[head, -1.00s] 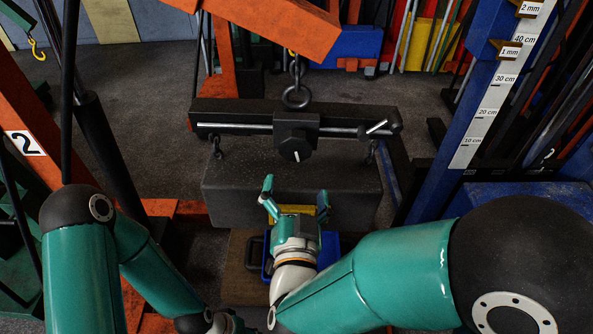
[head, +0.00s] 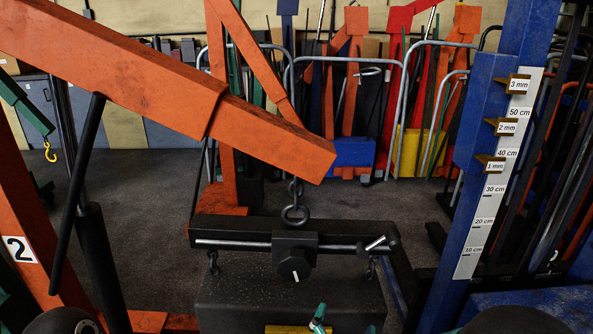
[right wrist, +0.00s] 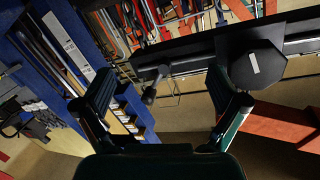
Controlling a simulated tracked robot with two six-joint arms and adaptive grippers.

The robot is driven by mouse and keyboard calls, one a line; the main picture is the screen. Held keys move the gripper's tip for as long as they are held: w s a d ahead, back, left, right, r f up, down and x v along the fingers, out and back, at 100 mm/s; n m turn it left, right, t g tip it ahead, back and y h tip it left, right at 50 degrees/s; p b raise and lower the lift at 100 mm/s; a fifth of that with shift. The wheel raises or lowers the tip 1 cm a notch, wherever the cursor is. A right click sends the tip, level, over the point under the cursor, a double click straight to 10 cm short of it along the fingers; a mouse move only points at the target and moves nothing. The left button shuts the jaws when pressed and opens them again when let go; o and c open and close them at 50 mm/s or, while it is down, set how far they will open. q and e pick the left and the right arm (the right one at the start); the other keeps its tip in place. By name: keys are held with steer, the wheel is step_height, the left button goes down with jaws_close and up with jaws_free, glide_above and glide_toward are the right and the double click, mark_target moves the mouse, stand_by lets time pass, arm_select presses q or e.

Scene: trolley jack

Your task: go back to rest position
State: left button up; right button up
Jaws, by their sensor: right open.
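My right gripper (head: 345,320) shows only its green fingertips at the bottom edge of the head view, in front of the hanging dark block (head: 245,290). In the right wrist view the right gripper (right wrist: 165,103) has its two fingers spread wide, with nothing held between them. Beyond them is the black load bar (right wrist: 190,47) with its dark knob (right wrist: 257,64) and white mark. The load bar also spans the middle of the head view (head: 225,228). My left gripper is outside both views.
The orange crane boom (head: 150,70) slopes over the left, its chain (head: 295,200) at the bar's top. A blue post with a centimetre scale (head: 490,190) stands at right. Trolleys and a blue bin (head: 352,152) line the back. Grey floor (head: 140,195) lies open between.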

steer(key=s+d+f+g, duration=0.1)
steer(key=d+f+g, duration=0.1)
steer(key=d+f, duration=0.35)
steer(key=s+d+f+g+y, duration=0.1)
steer(key=d+f+g, duration=0.15)
steer(key=f, duration=0.65)
steer(key=s+d+f+g, duration=0.1)
steer(key=d+f+g, duration=0.2)
steer(key=f, duration=0.5)
steer(key=s+a+f+n+g+y, duration=0.25)
steer(key=s+a+f+g, duration=0.2)
steer(key=s, duration=0.35)
steer(key=s+a+f+n+g+y, duration=0.25)
steer(key=s+f+y, duration=0.2)
steer(key=s, duration=0.35)
step_height(320, 180, up, 12)
steer(key=a+g+p, duration=0.1)
steer(key=p, duration=1.1)
steer(key=shift+r+p, duration=0.2)
steer(key=shift+p, duration=0.15)
steer(key=shift+s, duration=0.1)
